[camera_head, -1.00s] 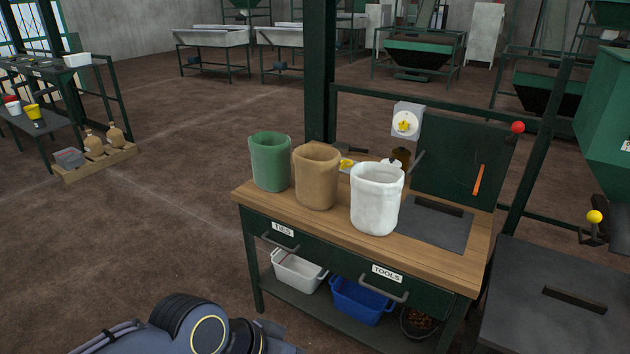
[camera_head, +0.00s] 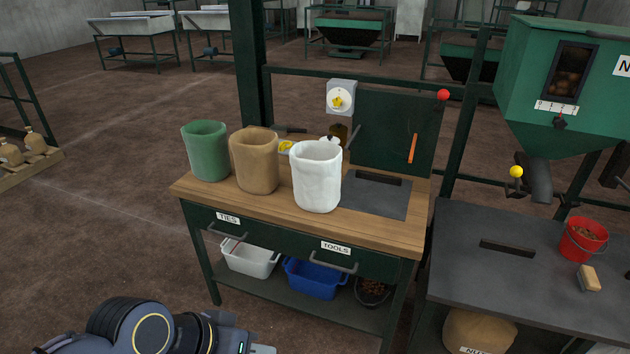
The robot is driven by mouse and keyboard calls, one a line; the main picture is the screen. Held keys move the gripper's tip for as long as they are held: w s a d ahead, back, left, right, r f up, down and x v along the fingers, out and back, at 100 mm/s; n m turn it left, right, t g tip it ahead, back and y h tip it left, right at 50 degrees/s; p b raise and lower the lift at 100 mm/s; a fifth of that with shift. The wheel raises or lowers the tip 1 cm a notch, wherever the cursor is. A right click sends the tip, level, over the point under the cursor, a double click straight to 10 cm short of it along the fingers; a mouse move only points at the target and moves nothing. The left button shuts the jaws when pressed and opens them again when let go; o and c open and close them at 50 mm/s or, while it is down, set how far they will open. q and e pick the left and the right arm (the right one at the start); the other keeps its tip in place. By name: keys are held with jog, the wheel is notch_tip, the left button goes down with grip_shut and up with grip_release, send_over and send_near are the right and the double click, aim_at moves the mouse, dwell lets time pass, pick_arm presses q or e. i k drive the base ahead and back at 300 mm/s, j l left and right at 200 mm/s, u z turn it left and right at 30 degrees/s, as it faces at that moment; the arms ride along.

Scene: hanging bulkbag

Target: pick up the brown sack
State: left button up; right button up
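A brown sack (camera_head: 255,162) stands upright with its top open on the wooden workbench (camera_head: 395,228). It is between a green sack (camera_head: 205,152) on its left and a white sack (camera_head: 316,176) on its right. My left arm comes in at the bottom left, and the start of my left gripper (camera_head: 262,349) shows at the bottom edge, below and in front of the bench, apart from the sacks. Its fingertips are cut off by the frame. My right gripper is out of view.
The bench has drawers with handles and bins below. A green post (camera_head: 250,75) stands behind the sacks. A dark table (camera_head: 460,255) at right holds a red bucket (camera_head: 583,240); a labelled tan sack (camera_head: 478,331) is under it. A green hopper (camera_head: 545,125) hangs above.

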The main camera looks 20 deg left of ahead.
aim_at(255, 151)
jog(key=u, duration=0.3)
jog(key=i+j+u, duration=0.2)
jog(key=u, duration=0.2)
jog(key=i+j+u, duration=0.15)
jog(key=u, duration=0.2)
jog(key=i+j+u, duration=0.1)
jog(key=i+u, duration=0.15)
jog(key=u, duration=0.15)
jog(key=i+u, duration=0.2)
jog(key=i, duration=0.75)
